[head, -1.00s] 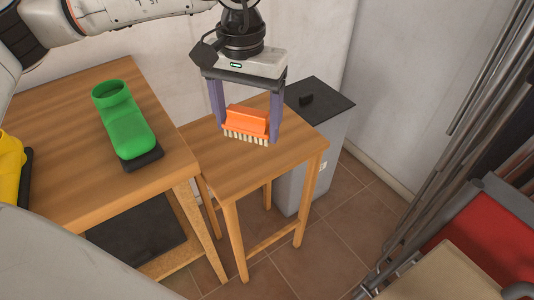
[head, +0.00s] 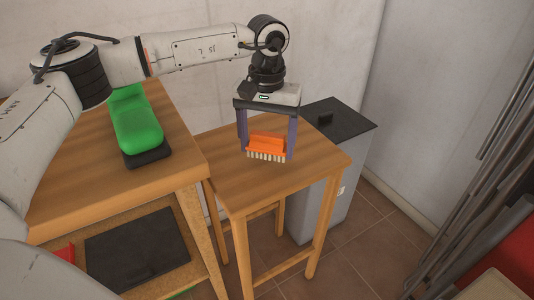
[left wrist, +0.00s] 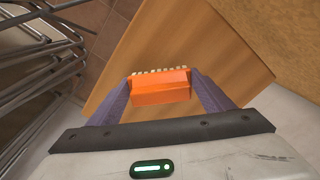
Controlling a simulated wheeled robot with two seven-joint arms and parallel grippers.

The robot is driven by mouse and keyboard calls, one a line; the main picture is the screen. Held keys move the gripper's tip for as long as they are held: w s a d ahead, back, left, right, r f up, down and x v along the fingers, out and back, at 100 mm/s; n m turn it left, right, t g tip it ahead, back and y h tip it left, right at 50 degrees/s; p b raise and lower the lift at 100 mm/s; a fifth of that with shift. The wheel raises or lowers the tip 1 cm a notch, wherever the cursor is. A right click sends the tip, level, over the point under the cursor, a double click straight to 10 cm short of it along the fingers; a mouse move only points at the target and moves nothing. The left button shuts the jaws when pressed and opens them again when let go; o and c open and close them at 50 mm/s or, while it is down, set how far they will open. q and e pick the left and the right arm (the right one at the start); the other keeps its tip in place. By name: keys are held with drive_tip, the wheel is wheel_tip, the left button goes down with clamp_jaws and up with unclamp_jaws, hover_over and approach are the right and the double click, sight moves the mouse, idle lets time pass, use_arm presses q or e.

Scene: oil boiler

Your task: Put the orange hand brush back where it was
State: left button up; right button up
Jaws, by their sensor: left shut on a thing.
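The orange hand brush (head: 266,146) has pale bristles pointing down. It is at the small wooden table (head: 240,190), over the middle of its top; I cannot tell whether the bristles touch the wood. My left gripper (head: 267,150) points down with its purple fingers at the two ends of the brush, shut on it. In the left wrist view the brush (left wrist: 160,87) sits between the two fingers, with the tabletop (left wrist: 190,45) behind it. My right gripper is not in view.
A larger wooden workbench (head: 90,190) stands at the left with a green boot-shaped thing (head: 137,122) on a black base. A grey bin (head: 330,185) with a black lid stands behind the small table. Metal tubes (head: 470,190) lean at the right. Tiled floor is free between.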

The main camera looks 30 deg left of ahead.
sight(267, 135)
use_arm(q)
drive_tip(key=shift+f, duration=1.35)
drive_tip(key=shift+f, duration=0.15)
drive_tip(key=o, duration=0.9)
wheel_tip(267, 135, up, 12)
drive_tip(key=shift+r+p, duration=0.15)
drive_tip(key=shift+p, duration=0.65)
